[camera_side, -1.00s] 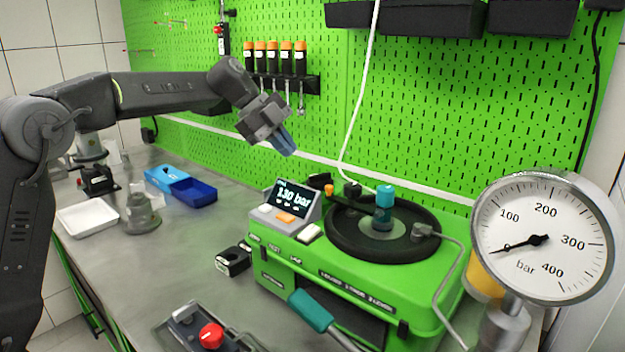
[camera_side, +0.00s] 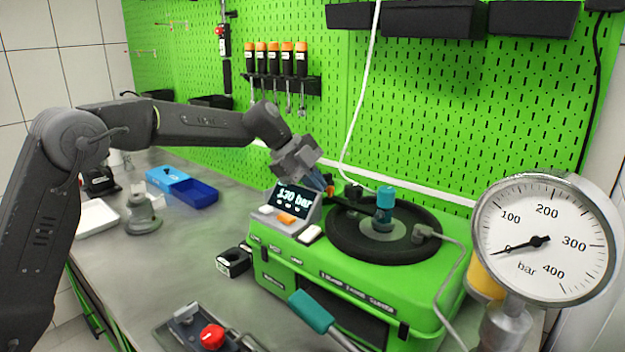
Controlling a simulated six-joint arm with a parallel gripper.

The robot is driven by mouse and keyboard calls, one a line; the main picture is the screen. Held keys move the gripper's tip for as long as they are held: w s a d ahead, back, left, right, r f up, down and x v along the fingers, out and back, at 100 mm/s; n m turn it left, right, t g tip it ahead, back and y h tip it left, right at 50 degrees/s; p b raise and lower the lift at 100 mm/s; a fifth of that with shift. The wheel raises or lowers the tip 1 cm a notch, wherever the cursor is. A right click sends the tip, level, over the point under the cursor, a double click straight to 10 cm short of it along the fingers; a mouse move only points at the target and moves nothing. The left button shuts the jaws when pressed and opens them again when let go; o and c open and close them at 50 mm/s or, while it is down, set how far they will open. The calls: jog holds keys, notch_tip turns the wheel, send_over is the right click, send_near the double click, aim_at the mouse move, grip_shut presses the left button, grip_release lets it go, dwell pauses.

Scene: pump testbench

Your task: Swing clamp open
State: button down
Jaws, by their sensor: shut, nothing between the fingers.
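The green pump testbench (camera_side: 345,282) stands on the bench at right of centre. On its top is a round black plate (camera_side: 345,245) with a teal-capped post (camera_side: 386,205) at its middle. A small black clamp-like part (camera_side: 352,192) sits at the plate's back left rim, and a grey fitting (camera_side: 425,231) at its right rim. I cannot tell which part is the swing clamp or how it stands. My gripper (camera_side: 321,184) is shut and empty, its blue fingers pointing down just behind the display. An orange part (camera_side: 330,189) shows beside the fingertips; contact is unclear.
The display (camera_side: 290,203) stands close below my gripper. A white hose (camera_side: 357,115) hangs behind the plate. A large pressure gauge (camera_side: 545,240) is at right, and a teal-handled lever (camera_side: 311,311) in front. Blue bins (camera_side: 193,192) lie at left.

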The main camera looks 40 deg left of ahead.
jog(key=shift+w+a, duration=0.1)
jog(key=shift+w+m+g, duration=0.15)
jog(key=shift+m+g, duration=0.15)
jog(key=shift+m, duration=0.3)
jog(key=shift+w+a+m+g+h, duration=0.1)
jog(key=shift+w+m+g+h, duration=0.1)
jog(key=shift+m+g+h, duration=0.3)
jog(key=shift+w+m, duration=0.2)
jog(key=shift+m, duration=0.2)
jog(key=shift+w, duration=1.65)
jog(key=shift+w+d, duration=0.35)
jog(key=shift+w, duration=0.5)
jog(key=shift+w+d, duration=0.35)
jog(key=shift+w, duration=0.25)
jog(key=shift+w+d, duration=0.15)
jog(key=shift+w, duration=0.05)
jog(key=shift+s, duration=0.1)
